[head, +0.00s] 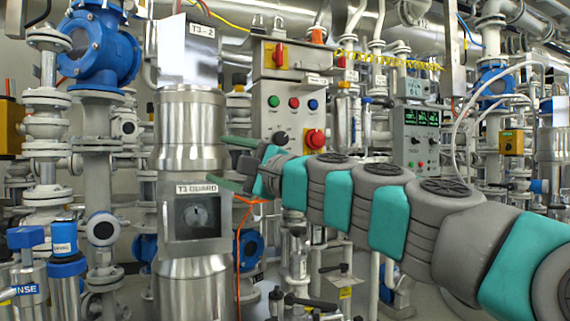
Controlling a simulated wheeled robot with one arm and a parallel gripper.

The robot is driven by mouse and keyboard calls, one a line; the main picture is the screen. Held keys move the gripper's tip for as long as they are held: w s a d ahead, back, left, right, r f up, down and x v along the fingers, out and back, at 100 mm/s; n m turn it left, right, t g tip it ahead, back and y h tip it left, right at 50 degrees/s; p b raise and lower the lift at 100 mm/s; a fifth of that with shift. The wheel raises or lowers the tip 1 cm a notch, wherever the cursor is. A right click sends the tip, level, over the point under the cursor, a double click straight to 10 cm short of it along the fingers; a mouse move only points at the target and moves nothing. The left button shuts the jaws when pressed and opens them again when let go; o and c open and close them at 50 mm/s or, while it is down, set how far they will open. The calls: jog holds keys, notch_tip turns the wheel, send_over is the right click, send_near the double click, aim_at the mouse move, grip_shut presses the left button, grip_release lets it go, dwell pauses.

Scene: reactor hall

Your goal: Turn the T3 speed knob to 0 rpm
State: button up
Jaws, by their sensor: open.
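A grey control box (290,100) stands behind my gripper at the picture's centre. A black knob (281,138) sits at its lower left, beside a red mushroom button (314,139). I cannot read its scale or where it points, nor tell for sure that it is the T3 speed knob. My gripper (232,163) is open and empty. Its two green fingers point left, in front of the steel column marked T3-2, left of and below the knob. Whether the fingers touch the column I cannot tell.
The steel column (190,120) carries a "T3 GUARD" window (197,215). Another grey box with a green display (421,118) and small knobs stands right. White pipes and blue valves (100,48) crowd the left. Handles and an orange cable lie below my arm.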

jog(key=w+d+r+m+t+h+b, duration=0.2)
jog(key=w+d+r+m+t, duration=0.1)
jog(key=w+d+m+t, duration=0.4)
jog(key=m+t+h+b, duration=0.15)
jog(key=m+h, duration=0.35)
jog(key=m, duration=0.6)
send_near(283, 139)
jog(key=p+x, duration=0.3)
jog(key=x, duration=0.2)
jog(key=shift+p+x, duration=1.3)
jog(key=shift+x, duration=0.35)
jog(key=shift+c, duration=0.2)
grip_shut()
